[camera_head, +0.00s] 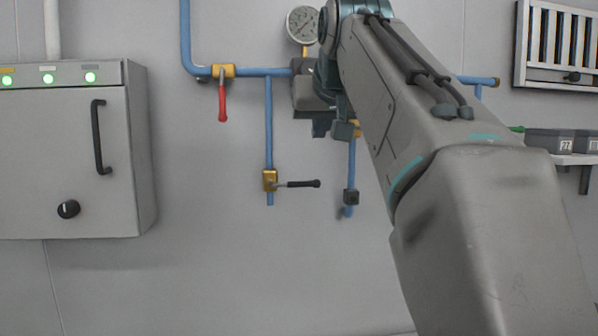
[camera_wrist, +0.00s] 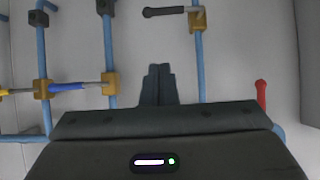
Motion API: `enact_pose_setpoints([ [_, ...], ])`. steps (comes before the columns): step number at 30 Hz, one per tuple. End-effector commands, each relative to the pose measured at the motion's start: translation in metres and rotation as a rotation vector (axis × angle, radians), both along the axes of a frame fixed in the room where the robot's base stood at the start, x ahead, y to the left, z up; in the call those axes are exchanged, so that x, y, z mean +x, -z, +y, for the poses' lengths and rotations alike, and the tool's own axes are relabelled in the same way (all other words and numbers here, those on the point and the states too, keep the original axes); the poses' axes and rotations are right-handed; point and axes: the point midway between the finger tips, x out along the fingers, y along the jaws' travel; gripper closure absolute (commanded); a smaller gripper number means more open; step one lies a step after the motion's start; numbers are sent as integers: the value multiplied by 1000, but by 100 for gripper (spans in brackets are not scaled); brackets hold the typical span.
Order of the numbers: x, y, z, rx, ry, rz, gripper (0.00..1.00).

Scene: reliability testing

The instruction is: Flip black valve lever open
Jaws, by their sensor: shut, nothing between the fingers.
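The black valve lever (camera_head: 303,184) sticks out horizontally to the right from its brass valve body (camera_head: 270,180), across the vertical blue pipe. In the wrist view, the black lever (camera_wrist: 165,11) is at the top edge, pointing left from the brass body (camera_wrist: 197,20). My gripper (camera_head: 333,130) is above and a little right of the lever in the head view, apart from it. In the wrist view my gripper (camera_wrist: 160,76) has its fingers together and empty, with a gap of wall between them and the lever.
A red lever (camera_head: 222,103) hangs at upper left; it also shows in the wrist view (camera_wrist: 261,95). A blue lever (camera_wrist: 66,87) crosses between brass valves. A gauge (camera_head: 303,25) is above. A grey cabinet (camera_head: 70,160) stands left. The wall below the black lever is clear.

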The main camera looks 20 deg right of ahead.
Motion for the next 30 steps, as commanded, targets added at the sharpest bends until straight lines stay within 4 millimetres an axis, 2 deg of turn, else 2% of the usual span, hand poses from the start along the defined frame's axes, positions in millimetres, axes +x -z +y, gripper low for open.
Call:
enact_pose_setpoints([
  [5, 7, 5, -2, 1, 0, 3, 100],
  [8, 18, 13, -5, 1, -1, 5, 100],
  [19, 82, 56, -23, 2, 0, 6, 100],
  [24, 84, 77, -24, 1, -1, 2, 100],
  [30, 87, 91, -25, 1, -1, 1, 100],
])
